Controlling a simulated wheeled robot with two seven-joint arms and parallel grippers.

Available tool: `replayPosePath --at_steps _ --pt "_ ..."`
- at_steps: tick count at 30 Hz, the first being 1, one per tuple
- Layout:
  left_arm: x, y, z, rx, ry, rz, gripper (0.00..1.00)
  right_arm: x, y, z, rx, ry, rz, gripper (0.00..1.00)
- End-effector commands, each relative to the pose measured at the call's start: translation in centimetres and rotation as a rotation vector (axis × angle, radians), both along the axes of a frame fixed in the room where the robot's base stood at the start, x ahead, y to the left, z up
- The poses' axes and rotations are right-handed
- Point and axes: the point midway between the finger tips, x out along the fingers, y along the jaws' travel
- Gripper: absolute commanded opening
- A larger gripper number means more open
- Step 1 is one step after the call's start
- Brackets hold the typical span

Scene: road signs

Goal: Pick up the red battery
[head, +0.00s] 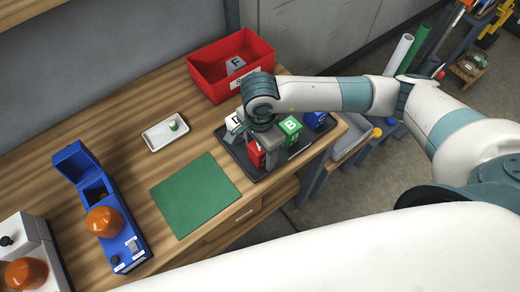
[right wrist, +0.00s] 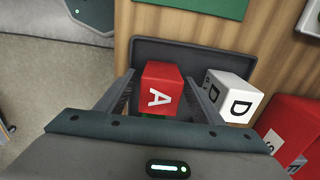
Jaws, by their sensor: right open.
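The red battery (head: 256,154), a block marked with a white A, stands on the dark tray (head: 232,151). It also shows in the right wrist view (right wrist: 161,82), between the two open fingers of my right gripper (right wrist: 161,96). In the head view my right gripper (head: 263,140) is over the tray and hides part of the red battery. I cannot tell whether the fingers touch it. A white battery marked D (right wrist: 232,96) stands close beside the right finger in the wrist view. My left gripper is not in view.
A green battery marked B (head: 290,127) and a blue battery (head: 315,120) share the tray. A red bin (head: 231,66) stands behind it. A green mat (head: 195,194), a white dish (head: 166,132) and a blue box with an orange dome (head: 104,222) lie to the left.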

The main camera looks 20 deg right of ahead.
Motion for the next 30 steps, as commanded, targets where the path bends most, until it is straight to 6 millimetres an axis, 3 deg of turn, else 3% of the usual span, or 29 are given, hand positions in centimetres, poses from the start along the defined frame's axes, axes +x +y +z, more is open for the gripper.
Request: replayPosePath --at_steps 6,14,25,30 --pt "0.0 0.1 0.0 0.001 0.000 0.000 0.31 0.0 0.0 0.0 0.000 0.000 -0.001 0.61" --pt "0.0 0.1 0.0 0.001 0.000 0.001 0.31 0.0 0.0 0.0 0.000 0.000 -0.001 0.02" --pt "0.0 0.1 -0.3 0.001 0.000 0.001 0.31 0.1 0.0 0.4 0.001 -0.003 -0.001 0.02" --pt "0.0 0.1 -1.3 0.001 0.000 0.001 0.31 0.2 0.0 1.6 0.002 -0.005 0.001 0.02"
